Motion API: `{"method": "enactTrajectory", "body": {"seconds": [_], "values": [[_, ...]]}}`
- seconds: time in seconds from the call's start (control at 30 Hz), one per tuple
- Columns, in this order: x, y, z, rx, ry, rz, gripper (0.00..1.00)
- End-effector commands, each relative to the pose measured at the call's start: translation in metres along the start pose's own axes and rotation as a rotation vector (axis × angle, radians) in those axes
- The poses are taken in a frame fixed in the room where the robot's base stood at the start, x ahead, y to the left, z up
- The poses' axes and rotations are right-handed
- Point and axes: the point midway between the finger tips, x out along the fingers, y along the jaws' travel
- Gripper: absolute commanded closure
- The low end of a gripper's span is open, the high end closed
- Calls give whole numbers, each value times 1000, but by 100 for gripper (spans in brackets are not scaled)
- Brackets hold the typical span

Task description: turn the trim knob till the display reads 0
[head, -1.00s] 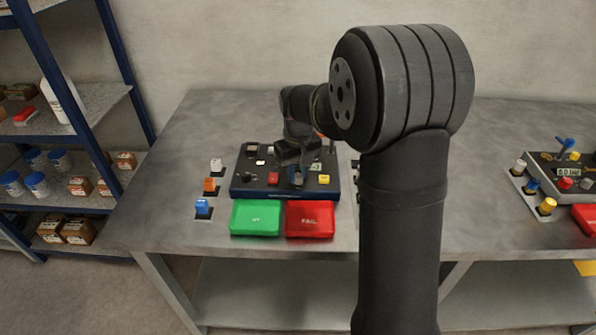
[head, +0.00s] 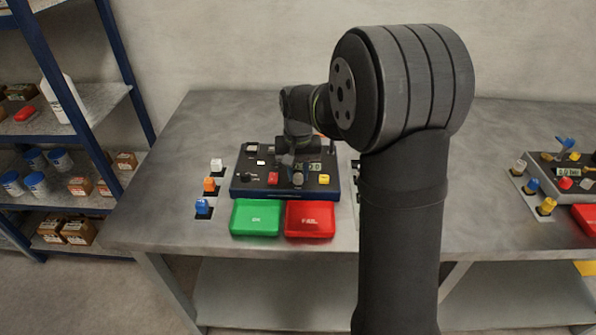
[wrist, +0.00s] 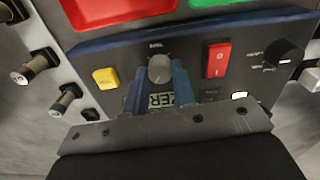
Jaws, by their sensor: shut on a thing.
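The grey round trim knob (wrist: 159,69) stands on the dark panel of the left genset box (head: 240,186). My gripper (wrist: 160,76) is shut on it, one blue finger on each side. In the head view my gripper (head: 298,177) reaches down onto the front middle of the panel and hides the knob. The display (wrist: 161,99) shows between the fingers in the wrist view, partly covered and upside down, so its full reading is unclear. In the head view the display (head: 314,167) is small, its digits hard to read.
A red rocker switch (wrist: 217,60), a yellow button (wrist: 105,78) and a black selector knob (wrist: 284,53) sit near the trim knob. Green (head: 255,218) and red (head: 310,219) trays lie in front of the box. A second genset panel (head: 570,172) stands at the right.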

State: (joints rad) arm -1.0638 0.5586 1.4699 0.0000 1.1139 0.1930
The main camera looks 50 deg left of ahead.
Motion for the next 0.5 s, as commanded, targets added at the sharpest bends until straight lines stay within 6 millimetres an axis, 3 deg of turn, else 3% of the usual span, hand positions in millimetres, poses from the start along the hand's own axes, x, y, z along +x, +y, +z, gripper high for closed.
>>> {"method": "enactTrajectory", "body": {"seconds": [0.2,0.23,0.3,0.5], "values": [[-1,0,-1,-1,4,-1,99],[-1,0,-1,-1,4,-1,70],[-1,0,-1,-1,3,-1,56],[-1,0,0,-2,2,0,54]]}}
